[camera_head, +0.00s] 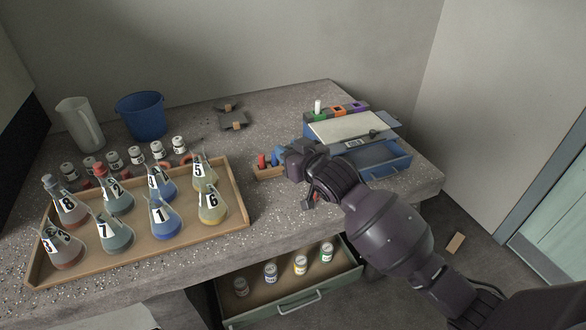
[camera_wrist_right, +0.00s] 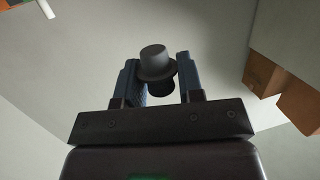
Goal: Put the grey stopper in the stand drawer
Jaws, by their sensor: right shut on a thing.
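The grey stopper (camera_wrist_right: 155,65) shows in the right wrist view between the two fingers of my right gripper (camera_wrist_right: 160,82), which is shut on it. It has a rounded top and a wider brim. In the head view my right gripper (camera_head: 293,160) is above the bench, left of the stand, and the stopper cannot be made out there. The stand (camera_head: 322,126) is blue with a pale top. Its blue drawer (camera_head: 388,166) is pulled out toward the front right, and its visible inside looks empty. My left gripper is not in view.
A wooden rack (camera_head: 264,175) with a red piece (camera_head: 261,160) is beside my right gripper. A wooden tray (camera_head: 130,254) of numbered flasks fills the left. Below, an open bench drawer (camera_head: 290,313) holds several jars. A blue bucket (camera_head: 140,117) stands at the back.

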